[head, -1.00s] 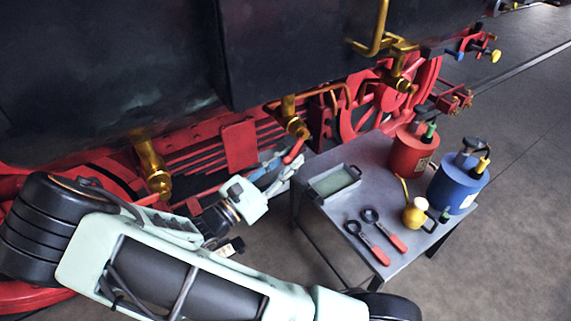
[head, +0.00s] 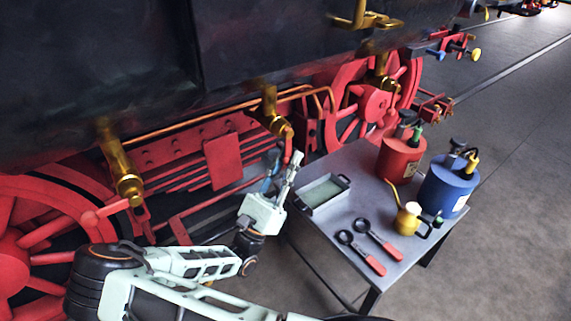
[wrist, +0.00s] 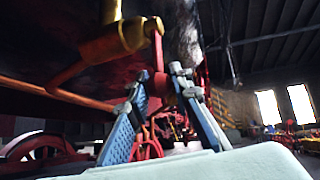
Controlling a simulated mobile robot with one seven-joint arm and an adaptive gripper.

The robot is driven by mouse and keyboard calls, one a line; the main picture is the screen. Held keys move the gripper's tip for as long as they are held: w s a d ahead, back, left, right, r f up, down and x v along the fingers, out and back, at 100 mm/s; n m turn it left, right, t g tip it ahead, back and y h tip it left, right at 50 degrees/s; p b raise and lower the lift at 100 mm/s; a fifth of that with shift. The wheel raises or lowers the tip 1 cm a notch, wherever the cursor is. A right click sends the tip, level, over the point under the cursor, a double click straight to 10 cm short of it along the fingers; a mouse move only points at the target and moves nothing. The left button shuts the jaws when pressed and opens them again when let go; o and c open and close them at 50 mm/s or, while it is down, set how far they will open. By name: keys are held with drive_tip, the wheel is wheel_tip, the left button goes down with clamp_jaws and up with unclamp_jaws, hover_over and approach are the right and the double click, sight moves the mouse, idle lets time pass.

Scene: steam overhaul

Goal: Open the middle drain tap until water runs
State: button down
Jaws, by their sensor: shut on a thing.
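The middle drain tap (head: 270,110) is a brass fitting under the dark boiler side, between two similar brass taps. Its red lever (head: 288,147) hangs nearly straight down in the head view. In the wrist view the brass tap body (wrist: 115,42) is at upper left, and the red lever (wrist: 158,55) runs down from it. My gripper (head: 284,165) is just below the tap, with its fingers pointing up. In the wrist view my gripper (wrist: 161,82) has its fingertips closed around the lever's lower end. I see no water stream at the tap.
Brass taps stand to the left (head: 122,172) and right (head: 383,72). A grey table (head: 335,225) close to the right of my gripper bears a tray (head: 323,193), red-handled tools (head: 370,250), a yellow oil can (head: 407,218), a red can (head: 401,158) and a blue can (head: 447,188).

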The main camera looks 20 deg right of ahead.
idle(0.4)
drive_tip(key=c, duration=1.7)
unclamp_jaws()
drive_tip(key=v, duration=1.2)
drive_tip(key=shift+d, duration=0.15)
